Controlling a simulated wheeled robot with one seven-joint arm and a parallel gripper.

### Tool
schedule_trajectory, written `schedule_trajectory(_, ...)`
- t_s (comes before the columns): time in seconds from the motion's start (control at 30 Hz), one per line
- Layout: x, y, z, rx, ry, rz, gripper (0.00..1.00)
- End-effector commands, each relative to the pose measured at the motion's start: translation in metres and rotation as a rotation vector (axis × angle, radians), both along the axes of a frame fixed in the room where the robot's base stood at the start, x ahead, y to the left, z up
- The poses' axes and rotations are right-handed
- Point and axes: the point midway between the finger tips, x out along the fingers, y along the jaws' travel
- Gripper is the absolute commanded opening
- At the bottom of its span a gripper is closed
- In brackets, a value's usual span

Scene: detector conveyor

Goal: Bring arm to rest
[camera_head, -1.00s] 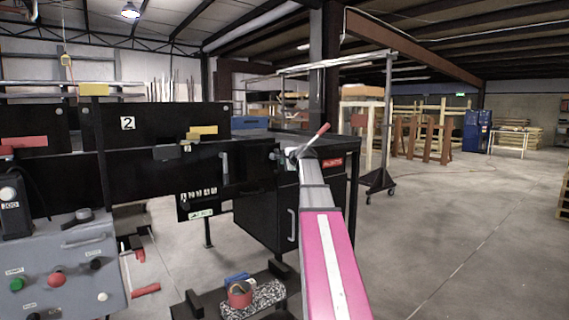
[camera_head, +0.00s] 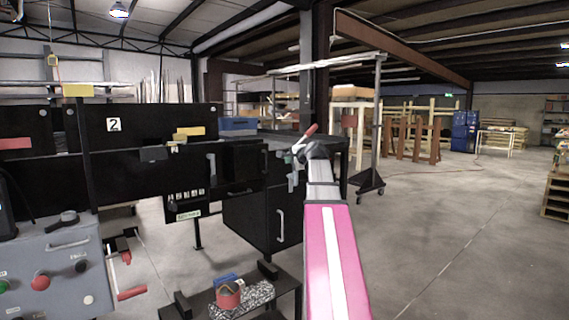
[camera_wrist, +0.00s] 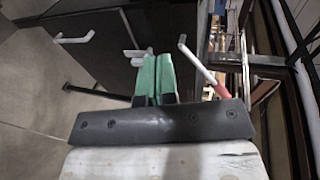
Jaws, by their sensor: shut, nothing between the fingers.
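My arm, with a pink and white link, reaches forward from the lower right of the head view towards the black cabinet (camera_head: 262,222). My gripper (camera_head: 293,181) is at its far end, mostly hidden by my own wrist. In the wrist view my gripper (camera_wrist: 153,76) shows its two green fingers side by side and closed, with nothing between them. A white lever with a red handle (camera_head: 309,131) stands just above my wrist in the head view. It also shows as a red-handled lever (camera_wrist: 204,69) to the right of the fingers.
A grey control panel (camera_head: 62,262) with buttons is at the lower left. A low black stand (camera_head: 200,300) holds a red roll of tape (camera_head: 228,295). Black conveyor panels (camera_head: 150,125) span the left. Open concrete floor (camera_head: 450,230) lies to the right.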

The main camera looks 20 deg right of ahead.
Motion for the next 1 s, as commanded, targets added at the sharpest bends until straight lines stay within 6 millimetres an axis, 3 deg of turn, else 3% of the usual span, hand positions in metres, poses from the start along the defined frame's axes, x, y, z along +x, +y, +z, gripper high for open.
schedule_trajectory(0.23,-0.006,-0.001,0.000,-0.002,0.003,0.003,0.00)
schedule_trajectory(0.37,-0.005,0.010,-0.023,-0.036,0.036,0.023,0.00)
schedule_trajectory(0.47,-0.006,0.030,-0.063,-0.096,0.092,0.063,0.00)
schedule_trajectory(0.67,-0.017,0.078,-0.164,-0.264,0.237,0.188,0.00)
schedule_trajectory(1.0,-0.068,0.154,-0.317,-0.549,0.467,0.455,0.00)
